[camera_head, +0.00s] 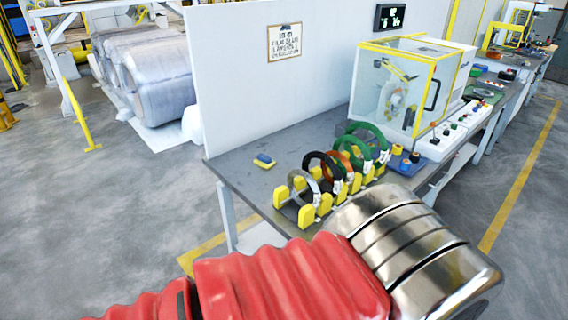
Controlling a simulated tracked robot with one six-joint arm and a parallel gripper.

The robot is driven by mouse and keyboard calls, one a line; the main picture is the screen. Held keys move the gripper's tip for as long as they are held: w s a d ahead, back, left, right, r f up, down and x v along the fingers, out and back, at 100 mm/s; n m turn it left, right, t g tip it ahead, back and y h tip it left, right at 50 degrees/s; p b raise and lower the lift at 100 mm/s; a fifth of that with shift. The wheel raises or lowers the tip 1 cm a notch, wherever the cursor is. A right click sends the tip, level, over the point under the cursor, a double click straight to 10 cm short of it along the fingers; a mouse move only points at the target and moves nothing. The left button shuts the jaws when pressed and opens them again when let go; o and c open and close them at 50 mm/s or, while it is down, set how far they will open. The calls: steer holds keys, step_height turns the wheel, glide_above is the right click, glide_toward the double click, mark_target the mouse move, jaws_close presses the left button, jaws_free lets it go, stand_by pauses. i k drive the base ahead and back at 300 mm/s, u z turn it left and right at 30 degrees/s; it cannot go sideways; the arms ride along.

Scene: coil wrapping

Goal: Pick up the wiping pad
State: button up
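My arm, with a red ribbed sleeve and a shiny metal section, crosses the bottom of the view. Its metal end reaches the lower right, in front of the table. My gripper's fingers do not show, and nothing is seen touching the pad.
A yellow rack (307,215) holds several upright coils in grey, black, orange and green, right of the pad. A clear yellow-framed machine (405,85) stands farther right. A white panel (245,95) rises behind the table. Table around the pad is bare.

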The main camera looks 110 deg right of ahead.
mark_target(265, 162)
steer(key=z, duration=2.5)
steer(key=i, duration=2.15)
steer(key=z, duration=0.05)
